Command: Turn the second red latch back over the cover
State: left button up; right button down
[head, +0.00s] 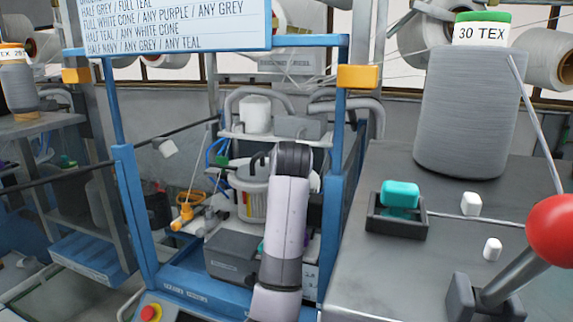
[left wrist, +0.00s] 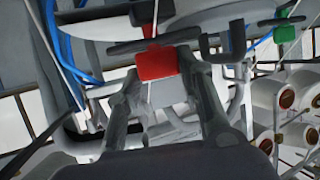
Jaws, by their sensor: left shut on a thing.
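In the left wrist view, my left gripper (left wrist: 167,72) is shut on a red latch (left wrist: 158,63), which sits between its two grey fingertips. A dark bar runs sideways just above the red piece. Another red part (left wrist: 152,28) shows above it near the top edge; I cannot tell whether it is a separate latch. A pale panel lies behind the fingers; I cannot tell the cover apart clearly. In the head view one of my pale arm links rises in the middle, and neither gripper's fingertips show. The latches cannot be made out there.
In the head view, a blue frame (head: 127,200) surrounds the middle. On the right, a grey table (head: 370,280) bears a large grey cone (head: 465,120), a dark tray (head: 395,228) with a teal block (head: 400,195), small white pieces (head: 471,203), and a red-knobbed lever (head: 553,228).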

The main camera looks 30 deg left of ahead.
pick_arm(q)
jog(key=shift+c, duration=1.1)
jog(key=m+t+h, duration=0.1)
jog(key=m+h, duration=0.2)
jog(key=shift+s+a+t, duration=0.1)
jog(key=shift+a+t, duration=0.2)
jog(key=shift+t, duration=0.1)
jog(key=shift+m+h, duration=0.8)
jog(key=shift+h, duration=0.1)
jog(key=shift+d, duration=0.1)
jog(key=o, duration=1.2)
jog(key=shift+c, duration=0.2)
